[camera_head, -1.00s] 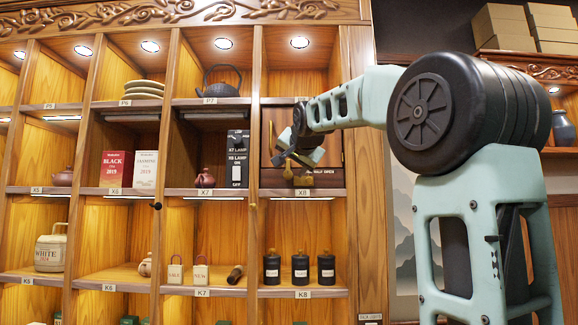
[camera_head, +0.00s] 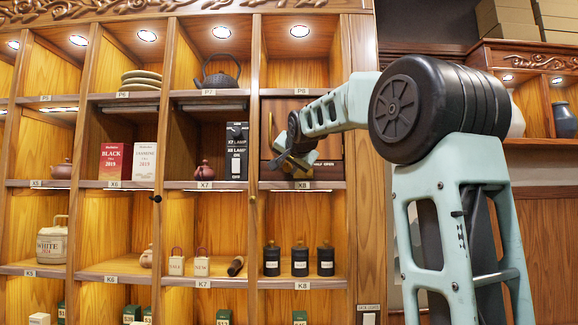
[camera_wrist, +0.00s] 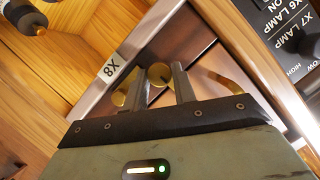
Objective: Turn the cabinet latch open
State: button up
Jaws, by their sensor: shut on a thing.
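The cabinet door (camera_head: 330,145) fills the X8 cubby, a dark wood panel in a frame. My gripper (camera_wrist: 157,84) is up against its lower part. In the wrist view, a brass latch knob (camera_wrist: 160,73) shows between my two grey fingers, which are closed on it. More brass parts show beside the left finger and to the right of the right finger. The wrist view is strongly rolled. In the head view my gripper (camera_head: 286,160) covers the latch, so its angle cannot be told there.
The X8 shelf edge (camera_head: 302,185) runs just below my gripper. A black lamp switch panel (camera_head: 237,150) stands in X7, left of the door, beside a small teapot (camera_head: 204,171). Black canisters (camera_head: 299,260) stand on the K8 shelf below.

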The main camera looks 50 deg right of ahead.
jog(key=n+b, duration=0.1)
jog(key=n+g, duration=0.1)
jog(key=shift+w+a+n+g+h+b, duration=0.15)
jog(key=shift+n+g+h+b, duration=0.15)
jog(key=shift+n+h+b, duration=0.1)
jog(key=n+g, duration=0.1)
jog(key=n+h+b, duration=0.1)
jog(key=n, duration=0.1)
jog(key=shift+w+a+g+h+b, duration=0.1)
jog(key=shift+g+h+b, duration=0.2)
jog(key=shift+g, duration=0.1)
jog(key=n+h+b, duration=0.1)
jog(key=n, duration=0.1)
jog(key=n+g+b, duration=0.1)
jog(key=shift+w+a+f+n+h, duration=0.1)
jog(key=shift+w+f+n+h, duration=0.05)
jog(key=shift+n+h, duration=0.25)
jog(key=shift+n+g+h+b, duration=0.6)
jog(key=shift+n+h+b, duration=0.25)
jog(key=shift+n, duration=0.45)
jog(key=o, duration=1)
jog(key=shift+a, duration=0.15)
